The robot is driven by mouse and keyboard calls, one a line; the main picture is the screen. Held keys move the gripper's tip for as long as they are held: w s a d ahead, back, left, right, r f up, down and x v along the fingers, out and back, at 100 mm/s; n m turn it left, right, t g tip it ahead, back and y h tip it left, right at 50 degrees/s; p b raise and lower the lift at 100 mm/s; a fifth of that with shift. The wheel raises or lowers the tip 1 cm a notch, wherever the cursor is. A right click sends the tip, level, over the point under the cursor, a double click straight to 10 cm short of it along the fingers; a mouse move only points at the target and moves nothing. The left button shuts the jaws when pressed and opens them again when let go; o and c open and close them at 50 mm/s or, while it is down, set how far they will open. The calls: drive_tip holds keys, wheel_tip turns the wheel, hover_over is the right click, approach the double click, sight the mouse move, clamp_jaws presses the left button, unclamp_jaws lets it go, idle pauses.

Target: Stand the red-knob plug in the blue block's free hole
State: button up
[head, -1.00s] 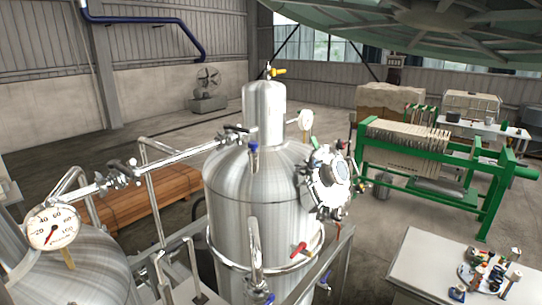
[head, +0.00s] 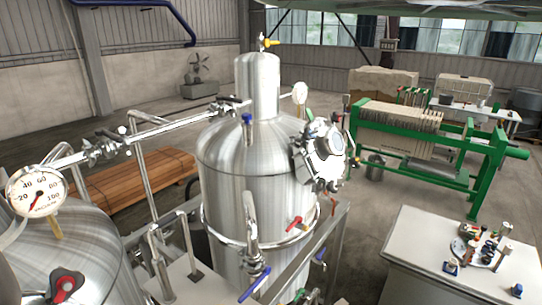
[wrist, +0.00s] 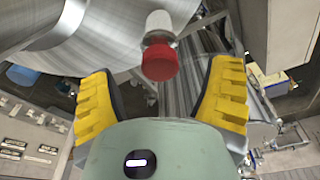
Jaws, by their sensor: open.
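In the wrist view my gripper (wrist: 162,106) is open, with its yellow fingers wide apart. A red cylindrical knob with a pale cylinder behind it (wrist: 160,62) shows between and beyond the fingertips. It is apart from both fingers. I cannot tell whether it is the red-knob plug. My gripper does not show in the head view.
The light bench (head: 420,255) holds several small parts and another blue item (head: 517,291). A tall steel tank (head: 255,165) stands in the middle. A near tank at lower left has a gauge (head: 36,190) and a red-and-black knob (head: 65,287). A green filter press (head: 495,165) stands behind.

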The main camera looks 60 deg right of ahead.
wheel_tip(320, 180, down, 3)
drive_tip(key=shift+f+b, duration=0.15)
drive_tip(key=shift+b, duration=1.05)
drive_tip(key=p, duration=0.3)
drive_tip(key=shift+r, duration=0.3)
drive_tip(key=shift+w+f+p, duration=0.1)
drive_tip(key=shift+f+p, duration=0.55)
drive_tip(key=shift+f, duration=0.25)
drive_tip(key=shift+c, duration=0.2)
drive_tip(key=shift+a, duration=0.1)
clamp_jaws()
